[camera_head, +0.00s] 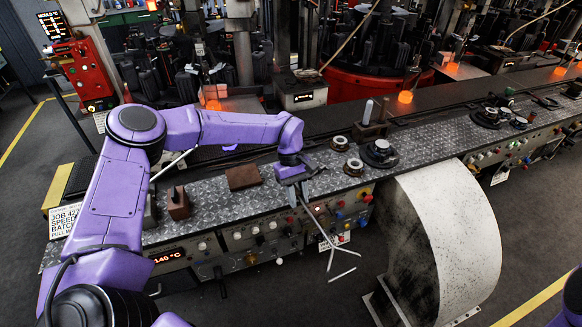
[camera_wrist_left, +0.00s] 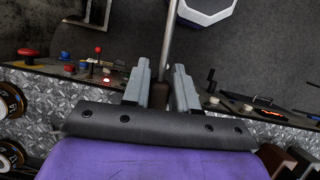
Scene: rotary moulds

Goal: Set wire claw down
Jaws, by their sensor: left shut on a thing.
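My left gripper (camera_head: 298,189) is over the front edge of the patterned metal bench top (camera_head: 215,205). It is shut on the wire claw (camera_head: 313,218), a thin pale metal rod that hangs down in front of the control panel and spreads into bent prongs at its lower end. In the left wrist view the claw's rod (camera_wrist_left: 168,45) runs away from between the two grey fingers of the left gripper (camera_wrist_left: 160,78), with a brown part between them. The claw's prongs are not clear in that view. My right gripper is not in view.
A brown block (camera_head: 243,177) lies left of the gripper, and another brown block (camera_head: 178,204) stands farther left. Round metal parts (camera_head: 380,153) sit to the right. A curved pale chute (camera_head: 450,235) stands before the bench. Knobs and buttons line its front (camera_head: 260,240).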

